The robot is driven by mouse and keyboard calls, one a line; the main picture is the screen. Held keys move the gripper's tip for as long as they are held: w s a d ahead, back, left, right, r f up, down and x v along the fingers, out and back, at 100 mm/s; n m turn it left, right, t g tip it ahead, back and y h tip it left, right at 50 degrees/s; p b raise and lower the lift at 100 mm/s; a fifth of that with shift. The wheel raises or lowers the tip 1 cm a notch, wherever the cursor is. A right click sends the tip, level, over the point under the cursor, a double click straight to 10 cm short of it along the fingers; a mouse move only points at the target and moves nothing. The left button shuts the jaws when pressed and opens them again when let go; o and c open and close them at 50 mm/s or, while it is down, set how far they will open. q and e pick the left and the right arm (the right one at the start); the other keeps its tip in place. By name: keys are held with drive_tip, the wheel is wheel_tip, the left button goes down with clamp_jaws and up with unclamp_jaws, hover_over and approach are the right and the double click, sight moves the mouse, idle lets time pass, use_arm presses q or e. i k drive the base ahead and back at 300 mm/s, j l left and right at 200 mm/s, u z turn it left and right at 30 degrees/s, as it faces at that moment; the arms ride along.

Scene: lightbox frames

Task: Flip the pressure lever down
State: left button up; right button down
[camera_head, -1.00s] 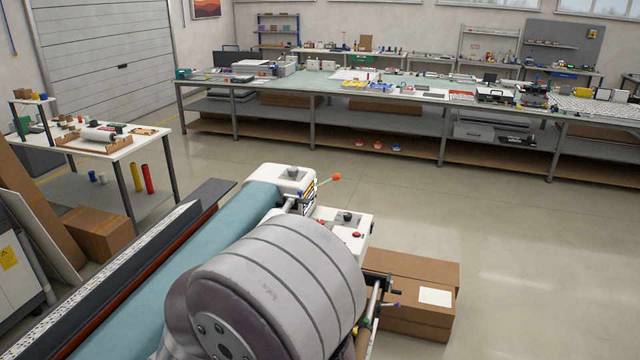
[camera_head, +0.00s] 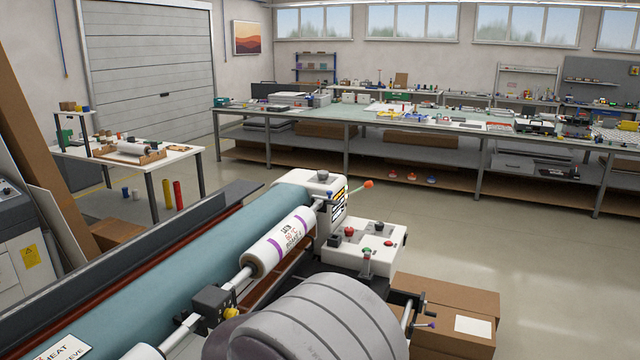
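A lever with a red-orange ball knob (camera_head: 368,184) sticks out to the right from the white end housing (camera_head: 322,184) of the laminator-like machine. Its thin rod slopes slightly up toward the knob. No label naming it as the pressure lever can be read. A large grey rounded arm part of mine (camera_head: 318,325) fills the bottom middle and covers part of the machine. Neither of my grippers shows. Nothing is seen touching the lever.
A long teal roller (camera_head: 190,262) and a white printed roll (camera_head: 280,243) run along the machine. A white control block (camera_head: 365,243) with knobs sits below the lever. Cardboard boxes (camera_head: 455,310) stand to its right. Open floor lies beyond, before the long workbench (camera_head: 350,122).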

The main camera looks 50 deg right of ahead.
sight(369, 184)
drive_tip(key=i+l+u, duration=0.1)
drive_tip(key=l, duration=1.4)
drive_tip(key=i+l, duration=0.25)
drive_tip(key=l, duration=1.3)
drive_tip(key=i+l+u, duration=0.15)
drive_tip(key=l, duration=2.95)
drive_tip(key=i+u, duration=0.05)
